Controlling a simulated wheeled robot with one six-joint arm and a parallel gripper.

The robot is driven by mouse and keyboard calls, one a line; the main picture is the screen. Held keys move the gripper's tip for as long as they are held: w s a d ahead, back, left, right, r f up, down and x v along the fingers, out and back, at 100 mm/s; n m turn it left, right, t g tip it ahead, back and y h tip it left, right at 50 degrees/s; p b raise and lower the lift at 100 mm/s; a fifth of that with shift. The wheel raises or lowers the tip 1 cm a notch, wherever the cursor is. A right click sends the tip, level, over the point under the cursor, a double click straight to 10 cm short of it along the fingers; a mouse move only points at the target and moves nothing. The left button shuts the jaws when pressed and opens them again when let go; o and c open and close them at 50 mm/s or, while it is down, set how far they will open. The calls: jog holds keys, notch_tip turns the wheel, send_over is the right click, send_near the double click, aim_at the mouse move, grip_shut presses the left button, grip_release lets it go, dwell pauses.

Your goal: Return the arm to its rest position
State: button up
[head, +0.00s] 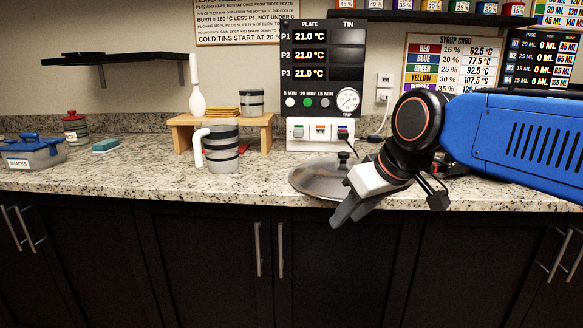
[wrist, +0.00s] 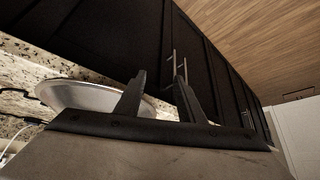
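My arm reaches in from the right in the head view and bends down toward the counter's front edge. My gripper (head: 347,212) points down and to the left, in front of the cabinet doors. In the wrist view its two fingers (wrist: 160,84) stand apart with nothing between them, so it is open and empty. A round metal lid (head: 312,181) with a black knob lies on the counter just behind the gripper, partly hidden by it. The lid's rim also shows in the wrist view (wrist: 72,95). I cannot tell whether the gripper touches it.
The granite counter (head: 262,183) holds a striped mug (head: 223,151), a wooden stand (head: 185,122), a blue-lidded container (head: 36,150), a red-lidded jar (head: 75,127) and a blue sponge (head: 105,145). A white switch box (head: 315,142) stands behind the lid. Dark cabinets (head: 205,265) are below.

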jog(key=s+d+f+m+h, duration=0.3)
jog(key=s+d+f+m, duration=0.3)
jog(key=s+d+f, duration=0.9)
notch_tip(320, 180, down, 4)
jog(key=shift+d+r+g+h, duration=0.3)
jog(key=shift+d+g, duration=0.1)
jog(key=shift+d, duration=0.65)
